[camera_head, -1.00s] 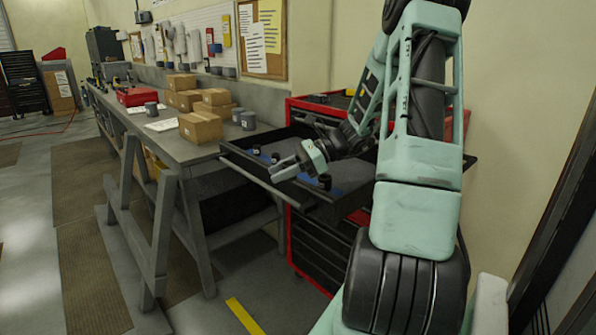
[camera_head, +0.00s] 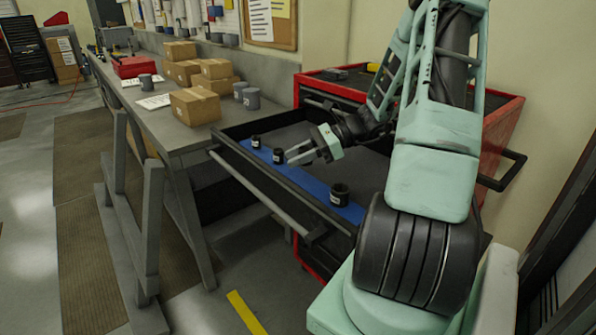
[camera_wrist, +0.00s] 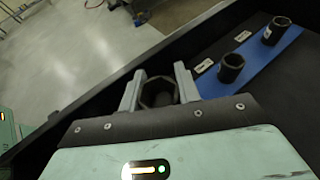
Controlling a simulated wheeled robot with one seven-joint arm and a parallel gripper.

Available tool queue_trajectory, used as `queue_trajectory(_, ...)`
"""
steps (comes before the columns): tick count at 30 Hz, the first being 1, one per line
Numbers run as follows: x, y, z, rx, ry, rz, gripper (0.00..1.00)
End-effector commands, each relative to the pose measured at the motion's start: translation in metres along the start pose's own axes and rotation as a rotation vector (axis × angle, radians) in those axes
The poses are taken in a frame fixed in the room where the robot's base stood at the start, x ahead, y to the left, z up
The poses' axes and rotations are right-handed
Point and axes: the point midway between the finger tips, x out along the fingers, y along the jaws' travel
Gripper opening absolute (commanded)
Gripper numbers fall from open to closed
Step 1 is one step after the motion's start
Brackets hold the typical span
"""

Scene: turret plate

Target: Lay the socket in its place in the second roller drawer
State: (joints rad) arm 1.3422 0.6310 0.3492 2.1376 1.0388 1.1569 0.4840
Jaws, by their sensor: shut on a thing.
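My gripper (camera_head: 291,157) is over the open drawer (camera_head: 262,189), its fingers pointing toward the drawer front. In the wrist view my gripper (camera_wrist: 160,85) is shut on a dark socket (camera_wrist: 158,93) with its open end showing. In the head view the held socket is hard to make out between the fingers. A blue strip (camera_head: 310,184) runs along the drawer front. A bare stretch of strip lies between the middle and near sockets.
The drawer's front rail and handle (camera_head: 265,190) border the strip. The red cabinet (camera_head: 500,125) stands behind. The workbench (camera_head: 180,135) at the left carries cardboard boxes (camera_head: 195,105) and grey cylinders (camera_head: 251,98). The drawer's floor behind the strip looks clear.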

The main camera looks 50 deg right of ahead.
Motion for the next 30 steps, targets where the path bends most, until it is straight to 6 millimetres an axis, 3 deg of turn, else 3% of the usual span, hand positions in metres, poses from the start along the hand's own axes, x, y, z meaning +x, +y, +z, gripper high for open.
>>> queue_trajectory(12,0.018,0.0,-0.043,0.002,-0.002,0.001,0.08)
queue_trajectory(25,0.021,0.0,-0.05,0.0,-0.001,0.0,0.08)
queue_trajectory(26,0.021,0.0,-0.05,0.0,0.0,0.0,0.35)
queue_trajectory(27,0.021,0.0,-0.049,-0.001,0.0,0.0,0.46)
queue_trajectory(28,0.021,0.0,-0.049,-0.001,0.0,0.0,0.54)
queue_trajectory(30,0.021,0.0,-0.049,0.0,0.0,0.0,0.54)
